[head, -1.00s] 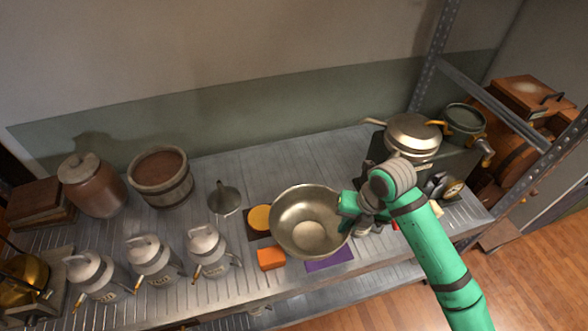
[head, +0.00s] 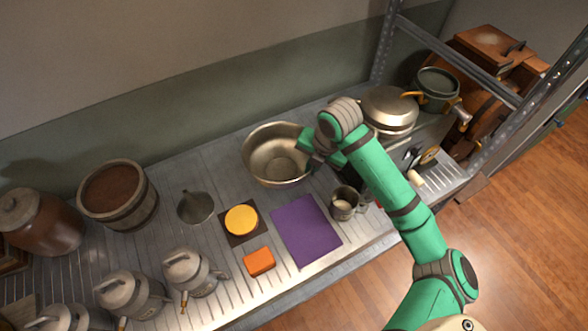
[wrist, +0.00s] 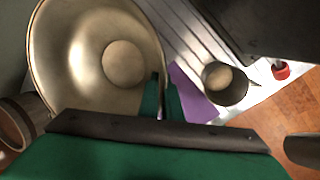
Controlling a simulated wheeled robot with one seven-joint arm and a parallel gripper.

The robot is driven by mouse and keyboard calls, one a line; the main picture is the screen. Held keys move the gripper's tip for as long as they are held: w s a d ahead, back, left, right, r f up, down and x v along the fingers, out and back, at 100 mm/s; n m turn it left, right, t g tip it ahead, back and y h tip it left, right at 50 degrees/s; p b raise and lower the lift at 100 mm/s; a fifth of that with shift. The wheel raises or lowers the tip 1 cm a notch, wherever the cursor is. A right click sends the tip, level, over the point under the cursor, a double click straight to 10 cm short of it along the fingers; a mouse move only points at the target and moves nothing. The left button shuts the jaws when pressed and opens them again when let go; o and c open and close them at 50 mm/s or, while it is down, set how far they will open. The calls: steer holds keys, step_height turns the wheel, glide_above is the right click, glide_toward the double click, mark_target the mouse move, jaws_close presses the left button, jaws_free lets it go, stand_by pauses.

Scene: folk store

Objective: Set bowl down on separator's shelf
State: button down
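The bowl (head: 268,165) is a wide shiny metal one, roughly upright near the back of the shelf, behind the purple mat. My gripper (head: 312,150) is at its right rim. In the wrist view the bowl (wrist: 70,60) is large at the left, and the dark fingers (wrist: 160,92) are closed around its rim. Whether the bowl's underside touches the shelf is hidden. The metal shelf (head: 222,255) runs beneath. What looks like the separator, a grey machine with a round metal top (head: 390,108), stands to the right, partly behind my arm.
The purple mat (head: 305,230) is bare. A metal cup (head: 343,205) stands right of it. An orange block (head: 259,262), a yellow disc (head: 241,220) and a funnel (head: 196,207) lie left. A wooden tub (head: 118,195) and several metal cans stand farther left. A rack post (head: 385,45) rises behind.

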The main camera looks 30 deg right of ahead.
mark_target(298, 165)
steer(key=w+f, duration=0.4)
steer(key=w+a+f, duration=0.1)
steer(key=w+f, duration=0.1)
steer(key=shift+w+f, duration=0.2)
steer(key=shift+w, duration=0.1)
steer(key=shift+s+x, duration=0.1)
steer(key=shift+x, duration=0.7)
steer(key=shift+s+x, duration=0.15)
steer(key=shift+x, duration=0.7)
steer(key=shift+f, duration=0.1)
steer(key=c, duration=2)
jaws_free()
steer(key=shift+f, duration=0.1)
